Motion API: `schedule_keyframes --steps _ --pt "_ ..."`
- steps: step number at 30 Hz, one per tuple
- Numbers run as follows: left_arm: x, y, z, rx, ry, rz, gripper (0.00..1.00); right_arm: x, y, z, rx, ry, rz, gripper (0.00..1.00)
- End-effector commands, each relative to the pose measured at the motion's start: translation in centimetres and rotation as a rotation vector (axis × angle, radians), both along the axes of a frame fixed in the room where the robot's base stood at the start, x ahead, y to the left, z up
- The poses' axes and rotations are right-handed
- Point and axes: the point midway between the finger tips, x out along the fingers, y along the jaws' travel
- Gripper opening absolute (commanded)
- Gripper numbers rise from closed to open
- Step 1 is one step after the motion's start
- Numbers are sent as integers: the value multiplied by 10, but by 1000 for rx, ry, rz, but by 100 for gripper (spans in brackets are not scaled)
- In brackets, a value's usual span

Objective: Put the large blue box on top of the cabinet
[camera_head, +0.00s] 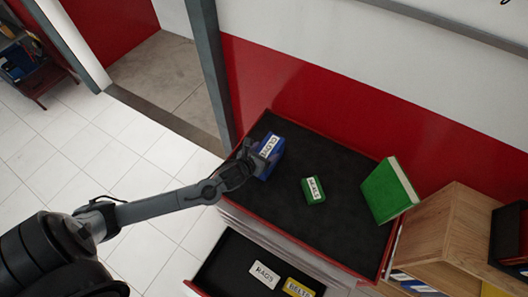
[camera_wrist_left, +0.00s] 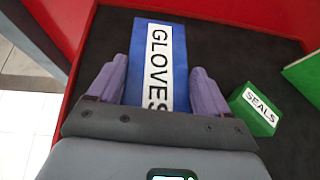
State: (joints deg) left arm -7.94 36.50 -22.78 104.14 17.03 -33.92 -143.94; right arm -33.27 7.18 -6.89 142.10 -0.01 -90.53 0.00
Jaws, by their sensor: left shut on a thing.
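The large blue box (camera_head: 274,155) with a white GLOVES label is at the far left part of the cabinet top, in the head view. My left gripper (camera_head: 258,161) reaches it from the left and is shut on it. In the left wrist view the blue box (camera_wrist_left: 180,45) lies between the two purple-grey fingers of the gripper (camera_wrist_left: 160,85). The red cabinet (camera_head: 330,235) has a black top surface with a raised red rim. The box appears at or just above this surface; any gap beneath it cannot be seen. My right gripper is not in view.
A small green SEALS box (camera_head: 314,190) and a larger green box (camera_head: 386,192) are on the cabinet top. An open drawer (camera_head: 228,272) below holds a white RAGS box (camera_head: 264,275) and a yellow BELTS box (camera_head: 299,288). A wooden shelf unit (camera_head: 450,230) stands at right.

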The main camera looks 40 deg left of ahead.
Motion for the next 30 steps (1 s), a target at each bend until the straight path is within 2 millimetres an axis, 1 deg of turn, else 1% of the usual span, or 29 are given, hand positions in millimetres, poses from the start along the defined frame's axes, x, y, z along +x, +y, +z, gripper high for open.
schedule_keyframes --steps 1,2,3,6,15,17,20,23,30 --pt "1 0 -1 0 -2 0 6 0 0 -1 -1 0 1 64" --pt "0 0 -2 0 0 0 80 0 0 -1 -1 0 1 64" --pt "0 0 -2 0 0 0 86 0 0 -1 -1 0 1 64" --pt "0 0 -2 0 0 0 100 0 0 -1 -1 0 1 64" --pt "0 0 1 0 0 0 100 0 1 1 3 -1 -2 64" --pt "-3 0 2 1 1 0 100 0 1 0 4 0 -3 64" --pt "-12 -1 6 2 1 -2 100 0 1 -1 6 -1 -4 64" --pt "-26 -3 14 1 2 -3 100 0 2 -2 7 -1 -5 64" --pt "-65 -8 35 1 2 -3 100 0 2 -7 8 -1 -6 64"
